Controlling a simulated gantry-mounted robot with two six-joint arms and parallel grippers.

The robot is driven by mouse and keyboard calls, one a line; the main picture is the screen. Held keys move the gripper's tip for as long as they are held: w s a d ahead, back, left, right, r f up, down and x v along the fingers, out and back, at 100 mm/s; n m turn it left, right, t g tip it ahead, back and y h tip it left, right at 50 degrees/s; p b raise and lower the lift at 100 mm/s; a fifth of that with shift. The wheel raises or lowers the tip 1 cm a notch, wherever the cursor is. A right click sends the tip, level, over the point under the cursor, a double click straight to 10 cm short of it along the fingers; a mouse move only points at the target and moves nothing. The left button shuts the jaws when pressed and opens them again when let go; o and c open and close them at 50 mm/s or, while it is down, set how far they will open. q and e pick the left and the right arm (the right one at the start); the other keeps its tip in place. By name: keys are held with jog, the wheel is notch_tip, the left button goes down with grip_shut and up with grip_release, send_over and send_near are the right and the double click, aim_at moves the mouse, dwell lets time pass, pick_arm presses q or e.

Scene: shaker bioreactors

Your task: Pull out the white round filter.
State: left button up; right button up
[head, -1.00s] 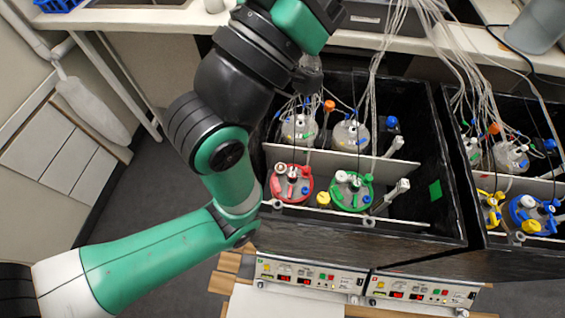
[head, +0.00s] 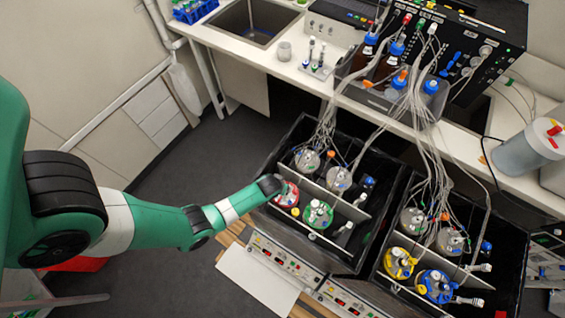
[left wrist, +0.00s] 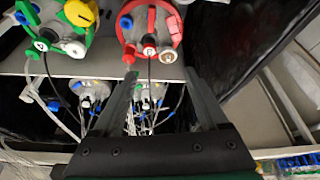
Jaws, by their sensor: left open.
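The red-lidded vessel (head: 287,197) stands in the near left corner of the left black box, with the green-lidded vessel (head: 317,214) beside it. In the left wrist view the red lid (left wrist: 175,28) carries several small fittings. One is a small white round part (left wrist: 167,56) at the lid's edge, lined up with the gap between my fingers; I cannot tell for certain whether it is the filter. My left gripper (left wrist: 162,76) is open and empty, its fingertips just short of that part. In the head view my left wrist hides part of the red lid. My right gripper is not in view.
Clear vessels (head: 338,178) with tubes stand behind a pale divider (head: 340,201) in the same box. A second box to the right holds yellow- and blue-lidded vessels (head: 435,287). Bundled tubes (head: 330,125) rise to the bench. Control panels (head: 285,262) sit in front.

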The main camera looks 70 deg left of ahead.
pick_arm(q)
jog(key=b+x, duration=0.3)
jog(key=b, duration=0.1)
jog(key=a+b+x, duration=0.1)
jog(key=b+x, duration=0.2)
jog(key=b, duration=0.1)
jog(key=b+x, duration=0.4)
jog(key=shift+s+a, duration=0.15)
jog(key=shift+s, duration=0.2)
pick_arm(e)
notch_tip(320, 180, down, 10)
pick_arm(q)
jog(key=shift+r, duration=0.1)
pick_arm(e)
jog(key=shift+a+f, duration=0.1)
pick_arm(q)
grip_shut()
jog(key=shift+r, duration=0.1)
jog(key=shift+r+p, duration=0.55)
jog(key=shift+p, duration=0.2)
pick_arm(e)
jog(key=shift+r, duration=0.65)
